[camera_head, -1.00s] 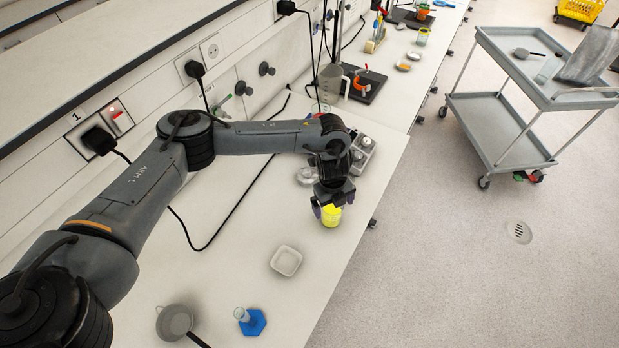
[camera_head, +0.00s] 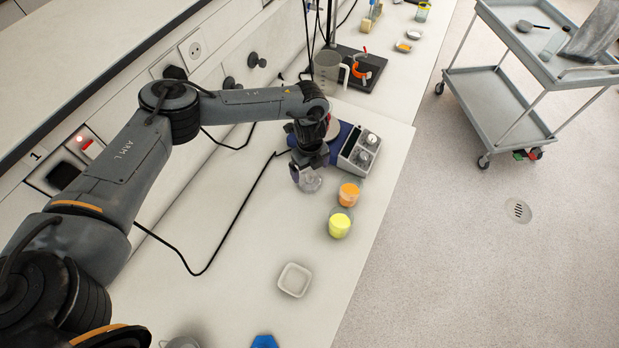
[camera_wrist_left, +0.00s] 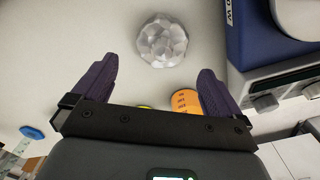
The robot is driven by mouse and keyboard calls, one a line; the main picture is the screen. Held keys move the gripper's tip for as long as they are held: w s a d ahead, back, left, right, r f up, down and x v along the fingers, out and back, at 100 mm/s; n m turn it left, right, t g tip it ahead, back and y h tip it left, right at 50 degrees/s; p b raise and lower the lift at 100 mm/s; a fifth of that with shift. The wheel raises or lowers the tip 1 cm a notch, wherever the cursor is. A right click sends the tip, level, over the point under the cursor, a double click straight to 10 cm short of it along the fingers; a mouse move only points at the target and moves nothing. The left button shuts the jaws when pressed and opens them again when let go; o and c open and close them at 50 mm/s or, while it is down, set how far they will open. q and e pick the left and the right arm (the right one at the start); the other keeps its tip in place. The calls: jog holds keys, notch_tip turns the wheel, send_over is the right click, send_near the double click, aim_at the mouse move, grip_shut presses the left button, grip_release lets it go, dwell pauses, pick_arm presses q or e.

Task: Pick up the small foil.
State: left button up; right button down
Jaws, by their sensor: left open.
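The small foil is a crumpled silver ball (camera_wrist_left: 162,41) on the white bench. In the left wrist view it lies just beyond my fingertips, roughly midway between them. In the head view the foil (camera_head: 311,182) shows beside and partly behind my left gripper (camera_head: 303,178), near the hot plate. My left gripper (camera_wrist_left: 155,80) is open with its purple fingers apart and nothing between them. I do not see my right gripper.
A blue and grey hot plate (camera_head: 360,150) stands right beside the gripper. An orange cup (camera_head: 348,194) and a yellow cup (camera_head: 340,225) stand close by toward the bench edge. A white weighing dish (camera_head: 294,280) sits nearer, with clear bench around it.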

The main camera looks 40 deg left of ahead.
aim_at(310, 176)
pick_arm(q)
jog(key=shift+w+a+f+p, duration=0.1)
jog(key=shift+f+p, duration=0.1)
jog(key=shift+f, duration=1.25)
jog(key=shift+w+a+f+p, duration=0.1)
jog(key=shift+f+p, duration=0.1)
jog(key=shift+f, duration=1.2)
jog(key=shift+c, duration=0.3)
